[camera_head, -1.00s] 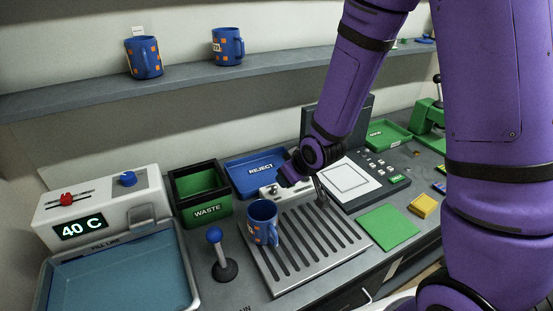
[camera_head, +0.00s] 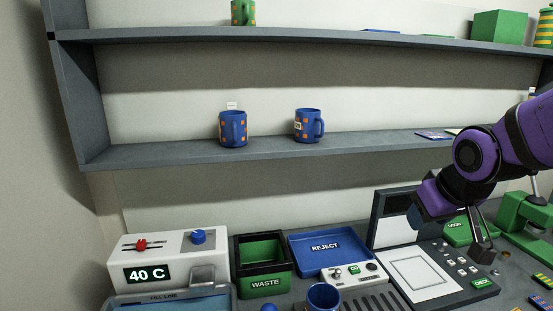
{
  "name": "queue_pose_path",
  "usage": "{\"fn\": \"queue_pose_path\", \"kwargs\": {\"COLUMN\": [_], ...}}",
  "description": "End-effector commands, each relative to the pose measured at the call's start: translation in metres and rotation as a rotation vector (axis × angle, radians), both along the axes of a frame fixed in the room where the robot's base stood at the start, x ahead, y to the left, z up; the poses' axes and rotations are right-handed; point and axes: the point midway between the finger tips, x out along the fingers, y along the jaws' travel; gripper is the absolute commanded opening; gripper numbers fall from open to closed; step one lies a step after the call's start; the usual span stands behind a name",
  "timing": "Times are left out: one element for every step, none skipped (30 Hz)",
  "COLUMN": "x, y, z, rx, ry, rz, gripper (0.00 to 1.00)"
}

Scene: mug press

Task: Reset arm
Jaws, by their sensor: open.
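My purple arm enters from the right edge, and my gripper (camera_head: 484,247) hangs at its end over the right side of the grey press panel with its white square pad (camera_head: 426,273). Its fingers are small in this view and hold nothing that I can see. A blue mug (camera_head: 323,297) stands on the slotted grey rack (camera_head: 375,302) at the bottom edge, partly cut off. My gripper is well to the right of this mug and apart from it.
Two blue mugs with orange squares, one left (camera_head: 233,129) and one right (camera_head: 308,126), stand on the lower shelf. A green mug (camera_head: 243,12) is on the upper shelf. A waste bin (camera_head: 264,283), a reject tray (camera_head: 326,247) and a 40 C heater unit (camera_head: 172,262) line the counter. A green press (camera_head: 524,217) stands right.

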Motion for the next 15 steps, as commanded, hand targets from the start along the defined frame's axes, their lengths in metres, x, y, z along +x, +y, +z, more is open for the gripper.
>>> {"fn": "queue_pose_path", "kwargs": {"x": [-0.012,-0.019,-0.029,-0.036,-0.044,-0.054,-0.062,-0.070,-0.080,-0.088,-0.095,-0.104,-0.111,-0.116,-0.123], "y": [-0.004,-0.006,-0.009,-0.010,-0.012,-0.014,-0.016,-0.017,-0.019,-0.020,-0.021,-0.022,-0.022,-0.023,-0.023], "z": [0.013,0.018,0.025,0.031,0.035,0.042,0.046,0.051,0.056,0.060,0.063,0.067,0.069,0.071,0.074], "rx": [0.005,0.009,0.014,0.018,0.021,0.025,0.030,0.033,0.039,0.044,0.048,0.054,0.056,0.060,0.064], "ry": [-0.003,0.001,0.006,0.010,0.014,0.019,0.023,0.026,0.032,0.036,0.040,0.045,0.049,0.052,0.056], "rz": [-0.019,-0.030,-0.044,-0.053,-0.063,-0.075,-0.084,-0.094,-0.105,-0.113,-0.120,-0.129,-0.134,-0.139,-0.146], "gripper": [0.46,0.46,0.46,0.46,0.46,0.46,0.46,0.46,0.46,0.46,0.46,0.46,0.46,0.46,0.46]}}
